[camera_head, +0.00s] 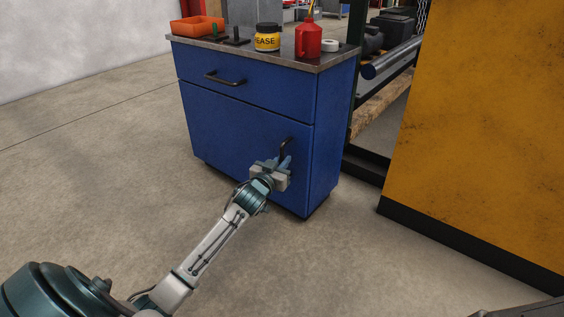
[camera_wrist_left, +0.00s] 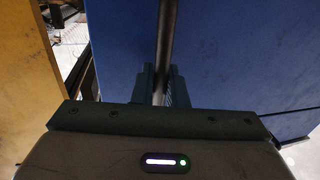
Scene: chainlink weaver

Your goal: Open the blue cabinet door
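The blue cabinet (camera_head: 330,130) stands in the middle of the head view. Its lower door (camera_head: 225,140) looks closed, flush with the front. A dark vertical bar handle (camera_head: 286,147) is near the door's right edge. My left gripper (camera_head: 285,163) is at the lower part of this handle. In the left wrist view the handle (camera_wrist_left: 166,35) runs down between the two fingers (camera_wrist_left: 160,85), which sit close on both sides of it. The contact itself is partly hidden. My right gripper is not in view.
The drawer (camera_head: 245,88) above the door is closed. A red bin (camera_head: 197,27), a yellow grease can (camera_head: 268,37), a red oil can (camera_head: 308,40) and a white roll (camera_head: 331,45) stand on top. A yellow panel (camera_head: 480,130) stands to the right. The floor in front is clear.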

